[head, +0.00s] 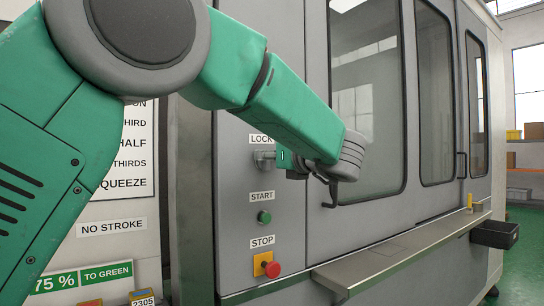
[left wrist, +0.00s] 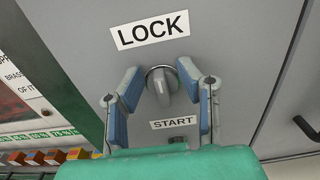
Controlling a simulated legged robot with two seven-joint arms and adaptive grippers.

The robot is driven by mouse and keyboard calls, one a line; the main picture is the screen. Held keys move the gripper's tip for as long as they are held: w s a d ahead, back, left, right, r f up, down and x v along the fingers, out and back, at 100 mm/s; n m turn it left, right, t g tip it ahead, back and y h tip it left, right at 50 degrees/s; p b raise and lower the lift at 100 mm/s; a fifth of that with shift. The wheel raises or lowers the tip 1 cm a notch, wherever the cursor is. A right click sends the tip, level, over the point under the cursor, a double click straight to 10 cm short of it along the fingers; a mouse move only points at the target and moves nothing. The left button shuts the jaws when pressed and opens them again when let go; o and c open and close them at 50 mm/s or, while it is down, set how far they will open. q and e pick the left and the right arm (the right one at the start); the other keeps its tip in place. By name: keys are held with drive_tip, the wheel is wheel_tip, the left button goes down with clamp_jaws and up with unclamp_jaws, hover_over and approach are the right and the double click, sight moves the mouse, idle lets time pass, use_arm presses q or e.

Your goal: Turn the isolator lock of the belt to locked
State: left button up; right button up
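The isolator lock is a grey round knob with a raised grip, under the LOCK label on the machine's grey panel. It shows in the left wrist view (left wrist: 162,87) and in the head view (head: 263,161). In the left wrist view its grip points roughly downward, toward the START label. My left gripper (left wrist: 161,74) is open, with one blue-padded finger on each side of the knob. A gap shows between fingers and knob, so it is not gripped. In the head view my left gripper (head: 282,160) is at the knob, partly hidden by my arm. My right gripper is not in view.
Below the lock are a green START button (head: 264,217) and a red STOP button (head: 272,269). A door handle (head: 328,190) is to the right. A metal ledge (head: 395,257) juts out below the windows, with a black bin (head: 495,234) at its far end.

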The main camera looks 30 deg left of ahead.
use_arm(q)
drive_tip(key=shift+a+f, duration=0.1)
drive_tip(key=shift+a, duration=0.35)
drive_tip(key=c, duration=0.5)
drive_tip(key=shift+d, duration=0.25)
clamp_jaws()
drive_tip(key=shift+d, duration=0.2)
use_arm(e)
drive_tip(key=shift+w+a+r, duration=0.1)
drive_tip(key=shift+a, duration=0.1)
